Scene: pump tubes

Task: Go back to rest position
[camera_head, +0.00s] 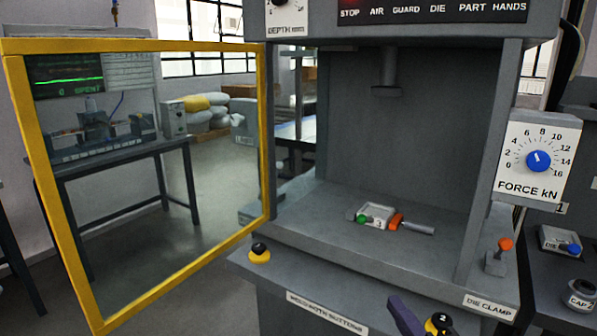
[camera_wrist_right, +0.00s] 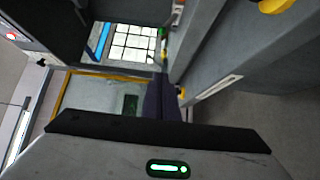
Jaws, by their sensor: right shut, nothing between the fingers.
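My right gripper (camera_head: 403,312) shows as dark purple fingers at the bottom edge of the head view, in front of the press and just left of a yellow-and-black button (camera_head: 438,323). In the right wrist view its fingers (camera_wrist_right: 162,98) are together, with nothing held. My left gripper is not in view. The grey press (camera_head: 400,160) stands in front of me, and its yellow-framed guard (camera_head: 265,130) is swung open to the left. A small light die block with a green knob (camera_head: 362,218) and an orange-and-grey part (camera_head: 410,225) lie on the press bed.
A second yellow-and-black button (camera_head: 260,253) sits on the press front at the left. An orange-topped die clamp lever (camera_head: 503,246) stands at the right. A side table at the right holds a blue-knobbed die (camera_head: 562,243) and a cap (camera_head: 580,295).

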